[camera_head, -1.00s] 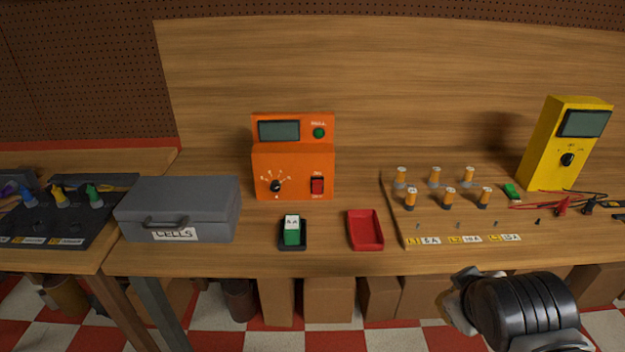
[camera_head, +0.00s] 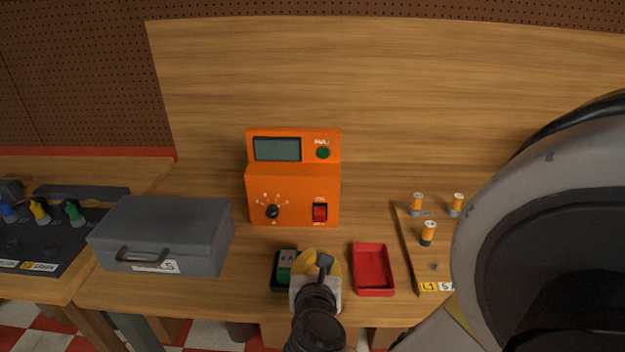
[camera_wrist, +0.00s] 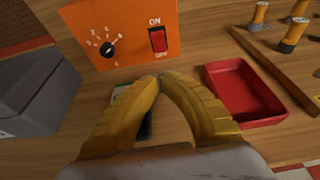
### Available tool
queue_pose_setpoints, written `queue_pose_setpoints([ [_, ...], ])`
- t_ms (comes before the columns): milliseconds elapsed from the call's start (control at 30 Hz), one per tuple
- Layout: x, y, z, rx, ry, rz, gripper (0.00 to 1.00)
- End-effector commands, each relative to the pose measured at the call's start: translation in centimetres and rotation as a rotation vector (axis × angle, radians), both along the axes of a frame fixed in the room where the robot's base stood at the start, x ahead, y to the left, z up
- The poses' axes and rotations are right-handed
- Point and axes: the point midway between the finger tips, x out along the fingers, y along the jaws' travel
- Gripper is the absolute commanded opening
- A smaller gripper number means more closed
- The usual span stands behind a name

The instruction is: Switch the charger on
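The charger (camera_head: 292,188) is an orange box with a grey screen, a black dial, a green button and a red rocker switch (camera_head: 320,213) at its lower right. In the wrist view the red switch (camera_wrist: 158,40) sits between the labels ON and OFF. The screen looks blank. My gripper (camera_head: 325,262) is in front of the charger and below the switch, apart from it. In the wrist view its yellow fingers (camera_wrist: 160,78) meet at their tips with nothing seen between them. The gripper partly hides a black holder with a green and white pack (camera_head: 286,265).
A red tray (camera_head: 373,270) lies just right of my gripper. A grey case (camera_head: 165,235) stands to the left. Several orange cells (camera_head: 428,233) stand on a board at right. My arm covers the right side of the head view.

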Motion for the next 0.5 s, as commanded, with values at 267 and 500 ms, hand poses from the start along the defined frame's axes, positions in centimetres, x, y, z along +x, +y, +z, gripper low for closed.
queue_pose_setpoints([
  [267, 0.1, -0.1, 0.0, 0.002, 0.001, -0.002, 0.00],
  [500, 2.2, -0.2, -0.8, 0.003, 0.001, -0.005, 0.00],
])
